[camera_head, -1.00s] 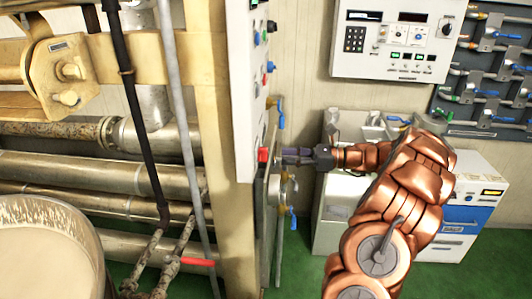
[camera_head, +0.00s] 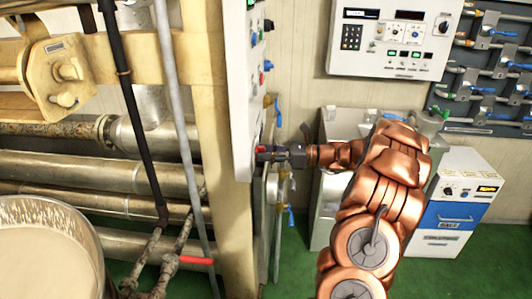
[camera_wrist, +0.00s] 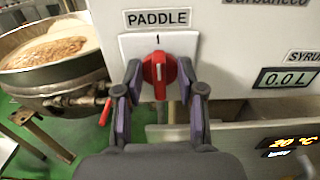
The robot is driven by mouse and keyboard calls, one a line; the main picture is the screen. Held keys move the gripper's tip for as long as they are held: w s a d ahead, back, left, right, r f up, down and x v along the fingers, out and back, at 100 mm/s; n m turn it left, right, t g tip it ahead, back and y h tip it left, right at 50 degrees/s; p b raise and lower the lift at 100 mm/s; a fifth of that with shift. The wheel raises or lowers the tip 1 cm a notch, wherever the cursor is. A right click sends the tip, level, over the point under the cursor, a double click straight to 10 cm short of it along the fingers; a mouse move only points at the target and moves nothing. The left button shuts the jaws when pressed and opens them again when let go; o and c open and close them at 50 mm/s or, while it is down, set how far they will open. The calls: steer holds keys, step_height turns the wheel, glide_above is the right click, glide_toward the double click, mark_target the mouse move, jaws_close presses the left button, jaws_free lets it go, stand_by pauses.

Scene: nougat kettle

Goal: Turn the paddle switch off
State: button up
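The paddle switch (camera_wrist: 159,72) is a red rotary knob on a white plate, under a "PADDLE" label (camera_wrist: 158,18) in the wrist view. Its light pointer mark stands upright, towards the "1" above it. My gripper (camera_wrist: 160,72) has one finger at each side of the knob, with the fingers spread; whether they touch it is hard to tell. In the head view my gripper (camera_head: 284,152) reaches left to the control panel's edge, where a bit of the red knob (camera_head: 261,149) shows. The panel's face is mostly edge-on there.
A kettle (camera_head: 45,210) with pale contents stands at the left; it also shows in the wrist view (camera_wrist: 50,55). A "0.0 L" display (camera_wrist: 286,80) sits right of the knob. Valves with blue handles (camera_head: 279,118) lie beside my gripper. A white cabinet (camera_head: 455,200) stands at the right.

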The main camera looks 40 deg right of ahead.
jaws_close()
steer(key=shift+f+n+b, duration=0.1)
steer(key=shift+n+b, duration=0.2)
steer(key=shift+b, duration=0.05)
steer(key=shift+s+a+f+n+b, duration=0.1)
steer(key=shift+f+n+b, duration=0.05)
steer(key=shift+n+b, duration=4.4)
steer(key=shift+s+a+f+n+b, duration=0.1)
steer(key=shift+f+n+b, duration=0.05)
steer(key=shift+n+b, duration=4.35)
steer(key=shift+r+m+b, duration=0.1)
steer(key=shift+m+b, duration=0.15)
steer(key=shift+b, duration=0.25)
